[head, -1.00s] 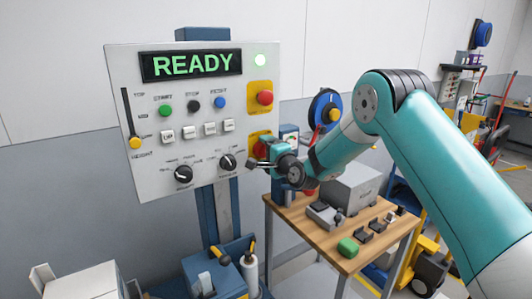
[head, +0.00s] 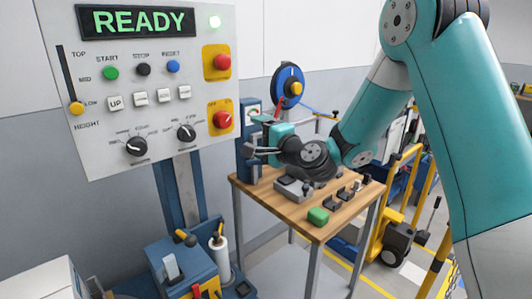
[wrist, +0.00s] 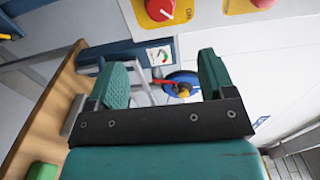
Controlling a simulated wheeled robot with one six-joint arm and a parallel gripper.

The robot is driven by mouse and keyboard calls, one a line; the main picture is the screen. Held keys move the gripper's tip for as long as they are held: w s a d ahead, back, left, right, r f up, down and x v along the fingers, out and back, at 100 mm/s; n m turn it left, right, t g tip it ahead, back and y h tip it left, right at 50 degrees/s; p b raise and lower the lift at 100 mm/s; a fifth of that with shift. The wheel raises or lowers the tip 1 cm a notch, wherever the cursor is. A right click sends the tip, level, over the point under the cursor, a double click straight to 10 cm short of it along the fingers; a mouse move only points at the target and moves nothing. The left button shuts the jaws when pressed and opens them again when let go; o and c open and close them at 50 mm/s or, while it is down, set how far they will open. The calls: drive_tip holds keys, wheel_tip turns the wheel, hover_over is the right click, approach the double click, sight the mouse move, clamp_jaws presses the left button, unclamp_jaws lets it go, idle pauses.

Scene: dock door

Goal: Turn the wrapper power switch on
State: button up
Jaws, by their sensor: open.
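The wrapper power switch (head: 222,119) is a red rotary knob on a yellow plate at the lower right of the grey control panel (head: 80,150). An OFF label shows by its upper left. Its white mark looks slanted, and I cannot tell its exact setting. In the wrist view the red knob (wrist: 160,9) is at the top edge, beyond the fingers. My gripper (head: 256,136) is open and empty, right of and below the switch, apart from it. In the wrist view its teal fingers (wrist: 162,72) stand wide apart, with a blue reel behind them.
A red button (head: 222,62) on a yellow plate sits above the switch. The panel's display (head: 136,21) reads READY beside a lit green lamp. Below my gripper is a wooden table (head: 265,205) with small parts. A blue reel (head: 289,84) hangs on the wall.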

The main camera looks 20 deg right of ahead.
drive_tip(key=shift+b+v, duration=0.35)
drive_tip(key=shift+v, duration=0.8)
